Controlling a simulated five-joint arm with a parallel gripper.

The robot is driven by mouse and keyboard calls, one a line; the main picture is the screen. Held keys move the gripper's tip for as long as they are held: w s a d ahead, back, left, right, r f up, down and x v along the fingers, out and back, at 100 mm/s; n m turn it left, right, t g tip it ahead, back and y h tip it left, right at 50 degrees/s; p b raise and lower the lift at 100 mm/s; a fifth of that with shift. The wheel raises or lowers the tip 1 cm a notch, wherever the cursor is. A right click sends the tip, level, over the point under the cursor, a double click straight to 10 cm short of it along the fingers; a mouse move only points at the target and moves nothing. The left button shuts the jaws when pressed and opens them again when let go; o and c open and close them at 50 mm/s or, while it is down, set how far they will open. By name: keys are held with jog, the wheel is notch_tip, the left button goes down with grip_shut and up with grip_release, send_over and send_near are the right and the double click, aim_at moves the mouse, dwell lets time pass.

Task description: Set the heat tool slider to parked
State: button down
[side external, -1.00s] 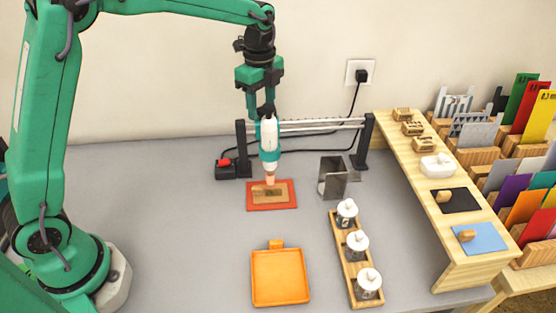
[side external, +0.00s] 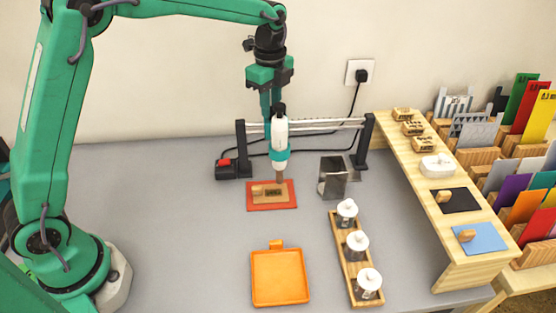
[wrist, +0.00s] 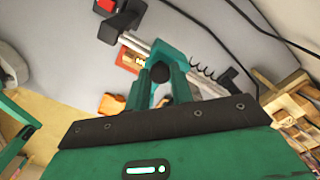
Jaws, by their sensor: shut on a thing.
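The heat tool (side external: 281,134) is white and teal with a black top and a tan nozzle pointing down. It hangs upright at the two-rod rail (side external: 330,123), left of the rail's middle. Its nozzle is over the upper right of the red card (side external: 252,207). My gripper (side external: 272,117) is shut on the heat tool from behind, near its upper part. In the wrist view, my gripper's teal fingers (wrist: 169,76) close around a dark round part, and the rail (wrist: 205,86) runs behind them. The grip contact is partly hidden in the side view.
A black box with a red switch (side external: 226,169) stands at the rail's left post. A grey metal holder (side external: 333,178) stands right of the card. An orange tray (side external: 281,278) and a wooden rack of jars (side external: 346,265) are in front. A wooden shelf (side external: 453,255) borders the right.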

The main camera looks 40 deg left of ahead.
jog(key=shift+w+d+r, duration=0.1)
jog(key=shift+w+d, duration=4.55)
jog(key=shift+d, duration=0.05)
jog(key=shift+w+d, duration=0.1)
jog(key=c, duration=1.4)
grip_release()
jog(key=shift+c, duration=0.2)
jog(key=shift+o, duration=1.2)
jog(key=shift+r, duration=0.1)
notch_tip(320, 180, up, 7)
jog(key=shift+r, duration=0.2)
